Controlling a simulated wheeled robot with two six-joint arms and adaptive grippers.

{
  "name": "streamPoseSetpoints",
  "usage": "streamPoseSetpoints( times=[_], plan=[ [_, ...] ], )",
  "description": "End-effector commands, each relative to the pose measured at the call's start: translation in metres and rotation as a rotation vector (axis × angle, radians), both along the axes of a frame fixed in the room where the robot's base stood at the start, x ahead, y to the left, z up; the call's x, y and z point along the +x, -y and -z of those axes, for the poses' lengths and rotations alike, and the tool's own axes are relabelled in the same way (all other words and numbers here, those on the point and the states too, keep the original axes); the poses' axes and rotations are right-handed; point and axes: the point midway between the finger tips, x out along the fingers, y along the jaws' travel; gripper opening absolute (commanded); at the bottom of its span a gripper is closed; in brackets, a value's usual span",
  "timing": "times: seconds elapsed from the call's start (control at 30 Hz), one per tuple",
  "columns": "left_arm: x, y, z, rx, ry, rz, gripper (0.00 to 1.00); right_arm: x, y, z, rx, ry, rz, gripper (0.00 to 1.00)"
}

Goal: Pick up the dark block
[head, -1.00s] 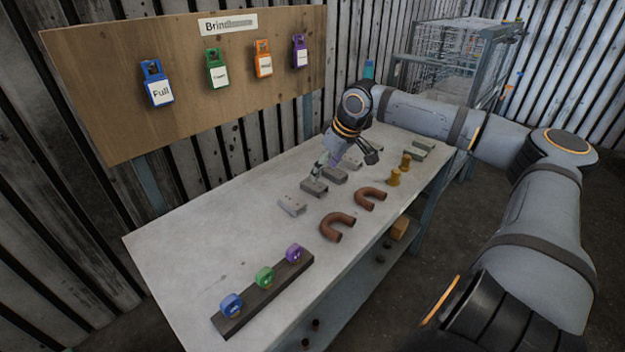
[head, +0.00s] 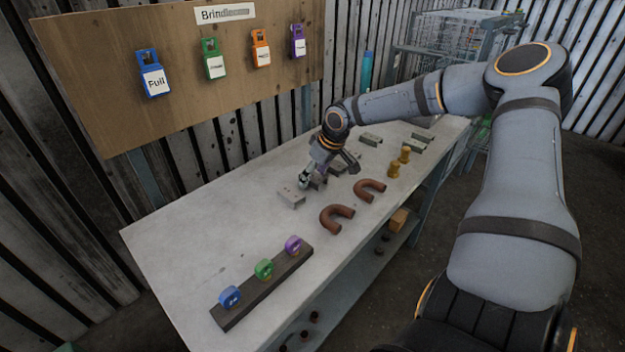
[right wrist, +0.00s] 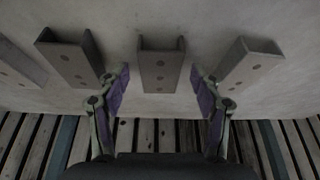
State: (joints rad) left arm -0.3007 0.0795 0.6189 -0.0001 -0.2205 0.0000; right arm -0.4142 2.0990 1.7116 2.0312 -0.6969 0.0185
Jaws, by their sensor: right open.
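My right gripper (head: 318,181) is low over the table, open and empty, fingers pointing down. In the right wrist view my right gripper (right wrist: 160,95) has its two purple-padded fingers apart. A dark grey channel-shaped block (right wrist: 161,70) lies between and just beyond the fingertips, with no visible contact. Similar grey blocks lie to its left (right wrist: 72,62) and right (right wrist: 250,65). In the head view a lighter grey block (head: 291,197) lies beside the gripper; the gripper partly hides the blocks behind it. My left gripper is out of view.
The table (head: 200,240) is clear at left.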

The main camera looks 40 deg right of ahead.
Motion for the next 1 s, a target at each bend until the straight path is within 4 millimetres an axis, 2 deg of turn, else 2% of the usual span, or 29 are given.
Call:
streamPoseSetpoints(
  times=[0.13,0.17,0.63,0.87,1.0],
  plan=[
    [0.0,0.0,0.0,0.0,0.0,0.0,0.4,0.0,0.0,-0.001,0.0,0.001,0.0,0.66],
    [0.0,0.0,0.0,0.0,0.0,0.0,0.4,0.0,0.0,-0.001,0.0,0.001,0.0,0.63],
    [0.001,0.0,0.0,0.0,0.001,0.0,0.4,0.0,0.0,-0.001,0.0,0.001,0.0,0.01],
    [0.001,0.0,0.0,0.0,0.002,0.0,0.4,0.0,0.0,-0.002,0.0,0.002,0.0,0.01],
    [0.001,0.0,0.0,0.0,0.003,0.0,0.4,0.001,0.0,-0.011,0.0,0.004,0.0,0.01]
  ],
)
